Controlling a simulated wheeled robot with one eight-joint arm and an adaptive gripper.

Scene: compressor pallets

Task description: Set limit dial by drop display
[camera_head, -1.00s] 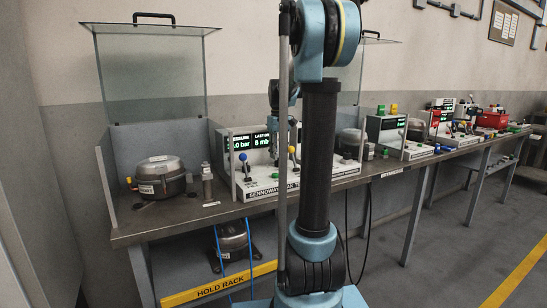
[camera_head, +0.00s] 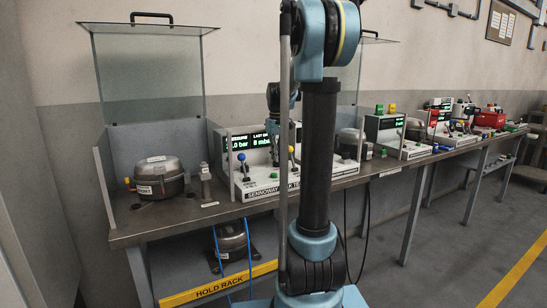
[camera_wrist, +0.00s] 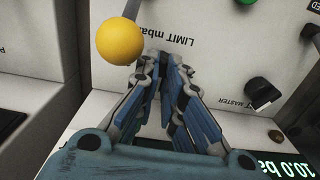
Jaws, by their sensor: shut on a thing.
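In the wrist view my gripper (camera_wrist: 165,65) is closed in on the panel just beside the upside-down "LIMIT mbar" label (camera_wrist: 165,37). The limit dial itself is hidden between the fingers. In the head view the test bench's display (camera_head: 250,142) reads a last drop of 8 mbar, with the pressure value partly cut off. A corner of the display in the wrist view (camera_wrist: 285,166) reads 10.0 bar. My arm hides part of the bench panel in the head view.
A yellow ball knob (camera_wrist: 119,41) stands close to the left of my fingers in the wrist view. A black knob (camera_wrist: 265,91) by the "MASTER" label is at the right. A compressor (camera_head: 159,179) sits left of the bench, under a raised clear guard (camera_head: 150,75).

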